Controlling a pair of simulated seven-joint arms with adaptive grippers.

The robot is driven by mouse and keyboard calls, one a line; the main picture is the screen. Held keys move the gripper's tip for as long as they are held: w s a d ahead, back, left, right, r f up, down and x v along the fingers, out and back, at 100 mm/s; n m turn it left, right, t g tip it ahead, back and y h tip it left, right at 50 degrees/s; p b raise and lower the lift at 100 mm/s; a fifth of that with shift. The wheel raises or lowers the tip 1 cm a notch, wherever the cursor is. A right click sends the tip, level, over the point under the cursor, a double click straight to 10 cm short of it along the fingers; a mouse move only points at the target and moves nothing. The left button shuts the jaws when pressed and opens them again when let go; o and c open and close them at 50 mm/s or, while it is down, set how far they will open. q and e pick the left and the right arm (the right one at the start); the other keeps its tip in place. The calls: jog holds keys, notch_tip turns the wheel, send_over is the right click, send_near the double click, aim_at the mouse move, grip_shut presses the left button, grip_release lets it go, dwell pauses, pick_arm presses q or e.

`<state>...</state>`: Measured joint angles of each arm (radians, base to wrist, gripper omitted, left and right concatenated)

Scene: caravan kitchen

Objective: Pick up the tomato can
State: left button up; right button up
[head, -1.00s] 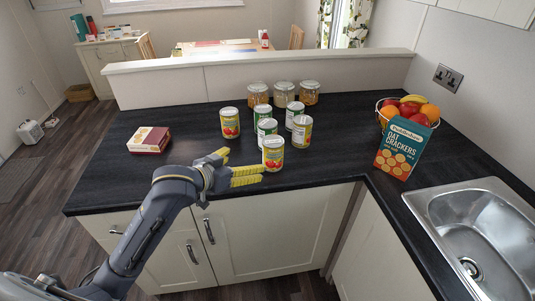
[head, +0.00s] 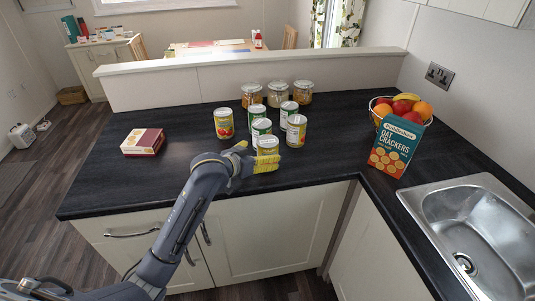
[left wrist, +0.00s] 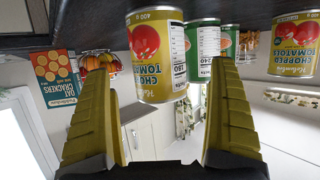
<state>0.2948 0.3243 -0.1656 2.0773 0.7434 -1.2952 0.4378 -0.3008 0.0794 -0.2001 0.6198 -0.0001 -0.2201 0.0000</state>
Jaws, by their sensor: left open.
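Two yellow-labelled chopped tomato cans stand upright on the dark counter: one nearest the front edge (head: 268,142) and one farther back on the left (head: 224,124). In the upside-down left wrist view, the front can (left wrist: 152,60) shows between and beyond the open fingers (left wrist: 165,75). The other tomato can (left wrist: 295,45) is off to the side there. My right gripper is out of view.
Several glass jars (head: 277,94) line the back. A cracker box (head: 396,147) and fruit bowl (head: 412,105) are at right, near the sink (head: 475,220). A small carton (head: 143,142) sits left.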

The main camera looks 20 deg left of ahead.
pick_arm(q)
jog(key=shift+x, duration=2.5)
jog(key=shift+r, duration=0.15)
jog(key=c, duration=1.7)
